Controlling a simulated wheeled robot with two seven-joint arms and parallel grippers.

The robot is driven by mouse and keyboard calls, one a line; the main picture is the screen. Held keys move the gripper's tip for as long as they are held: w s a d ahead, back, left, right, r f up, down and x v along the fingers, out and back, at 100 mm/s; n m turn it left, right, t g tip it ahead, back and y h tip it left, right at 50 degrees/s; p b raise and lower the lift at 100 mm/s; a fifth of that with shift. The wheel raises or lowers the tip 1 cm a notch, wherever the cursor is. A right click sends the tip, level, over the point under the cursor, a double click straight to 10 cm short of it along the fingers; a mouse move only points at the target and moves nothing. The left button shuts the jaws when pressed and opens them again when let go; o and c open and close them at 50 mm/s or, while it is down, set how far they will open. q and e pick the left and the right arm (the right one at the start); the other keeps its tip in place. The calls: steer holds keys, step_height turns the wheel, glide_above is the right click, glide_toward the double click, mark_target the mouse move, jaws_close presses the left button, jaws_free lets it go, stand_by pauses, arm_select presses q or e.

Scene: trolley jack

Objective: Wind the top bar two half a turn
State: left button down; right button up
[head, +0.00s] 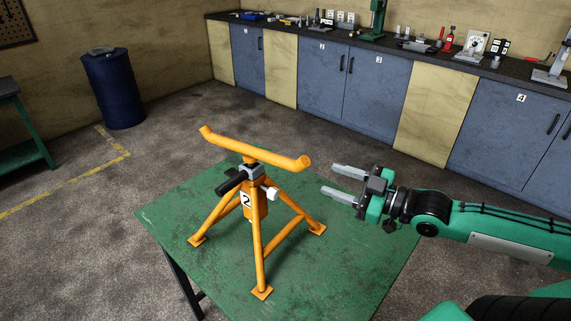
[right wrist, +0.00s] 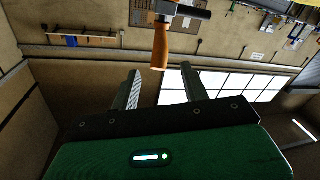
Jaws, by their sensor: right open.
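An orange trolley jack stand (head: 256,215) with a "2" label stands upright on the green table. Its orange top bar (head: 254,150) lies across the top, running from upper left to lower right with both ends bent up. A black handle (head: 230,184) and a pale knob (head: 271,193) sit below the bar. My right gripper (head: 336,181) is open and empty, to the right of the stand and apart from it, its fingers pointing left toward it. In the right wrist view an orange bar end (right wrist: 160,50) shows beyond the two open fingers (right wrist: 162,88). My left gripper is not in view.
The green table (head: 180,215) has bare room around the stand's feet. A blue barrel (head: 113,90) stands at the back left. A long workbench (head: 435,57) with cabinets and several tools runs along the back wall, well away from the table.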

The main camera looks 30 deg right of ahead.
mark_target(287, 164)
steer(key=shift+x, duration=2.4)
steer(key=shift+p+x, duration=0.95)
steer(key=shift+x, duration=2.05)
steer(key=shift+p+x, duration=0.3)
steer(key=shift+x, duration=0.75)
jaws_close()
